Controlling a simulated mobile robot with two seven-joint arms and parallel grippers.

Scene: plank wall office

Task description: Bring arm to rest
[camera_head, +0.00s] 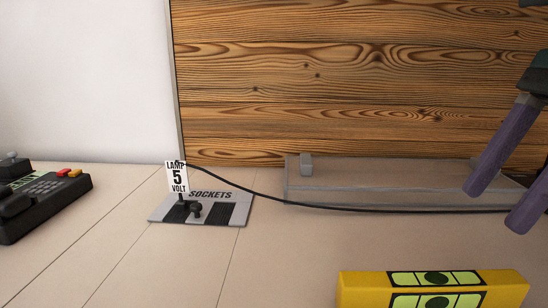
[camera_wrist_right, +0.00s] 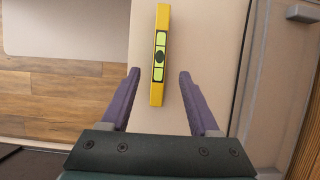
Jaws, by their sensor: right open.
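My right gripper (camera_head: 497,175) is at the right edge of the head view, its purple fingers apart with nothing between them. In the right wrist view the same gripper (camera_wrist_right: 158,75) is open and empty. A yellow block with a green and black face (camera_head: 434,291) lies on the table at the bottom right of the head view, below and left of the gripper, apart from it. The yellow block (camera_wrist_right: 159,83) also shows beyond the fingertips in the right wrist view. My left gripper is not in view.
A grey sockets plate (camera_head: 238,214) with a lamp label (camera_head: 177,177) stands on the table, and a black cable (camera_head: 258,195) runs right from it. A grey bar-like tray (camera_head: 400,190) lies by the plank wall (camera_head: 330,80). A black telephone (camera_head: 50,195) sits left.

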